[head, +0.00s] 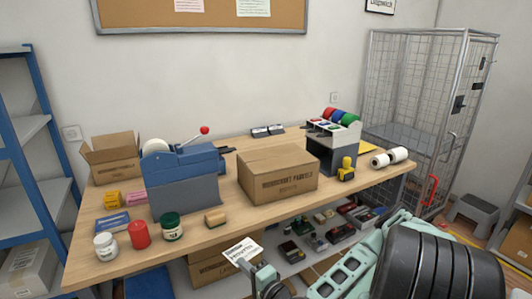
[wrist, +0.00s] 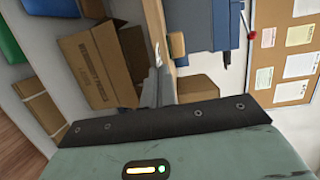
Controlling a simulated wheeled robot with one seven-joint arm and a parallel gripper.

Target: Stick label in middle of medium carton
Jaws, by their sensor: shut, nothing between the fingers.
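The medium carton (head: 270,188) is closed and stands on the middle of the wooden counter, with dark print on its front. It seems to show also in the wrist view (wrist: 198,88), to the right of the counter edge. A white printed label (head: 240,252) shows in front of the counter, right by the tip of my gripper (head: 254,264). I cannot tell whether it touches the fingers. My gripper is below and in front of the carton, apart from it. Its fingers (wrist: 163,85) look closed together in the wrist view, where I cannot make out the label.
A blue dispenser (head: 185,175) with a red-knobbed lever stands left of the carton, and a tape rack (head: 332,145) stands right. Under the counter are cartons (head: 205,272) and a shelf of small items.

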